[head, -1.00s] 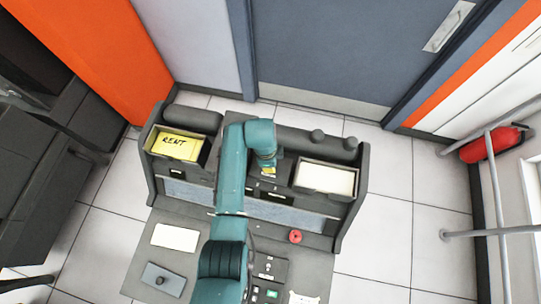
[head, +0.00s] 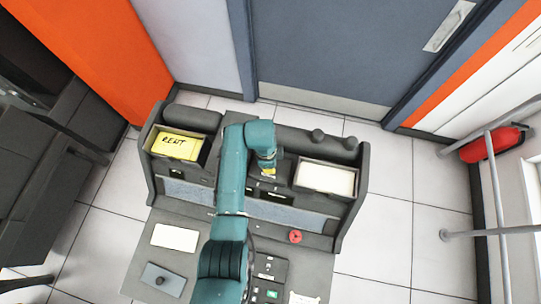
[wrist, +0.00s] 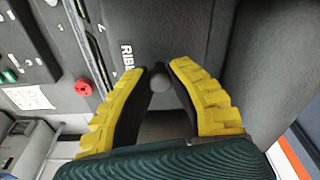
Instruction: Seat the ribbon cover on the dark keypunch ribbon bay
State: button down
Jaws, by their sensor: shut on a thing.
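My gripper (wrist: 160,72) has its yellow fingers closed on a round grey knob (wrist: 160,84), which appears to be the knob of the ribbon cover. The cover's plate is mostly hidden by the fingers and my gripper's body. Dark grey machine surface with white lettering starting "RIBB" lies beside the fingertips in the wrist view. In the head view my gripper (head: 268,172) is over the back middle of the dark keypunch (head: 353,205), between its two card trays. The ribbon bay is largely hidden under it, and I cannot tell whether the cover touches it.
A tray with yellow "RENT" cards (head: 180,145) stands left, and a tray of pale cards (head: 327,178) right. A white card stack (head: 175,237) and a blue-grey knobbed plate (head: 165,277) lie at front left.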

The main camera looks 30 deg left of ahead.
dwell(0.4)
jog(key=c, duration=0.6)
grip_release()
jog(key=shift+f, duration=0.1)
jog(key=shift+o, duration=0.2)
notch_tip(320, 180, up, 9)
jog(key=p, duration=0.8)
jog(key=shift+p, duration=0.3)
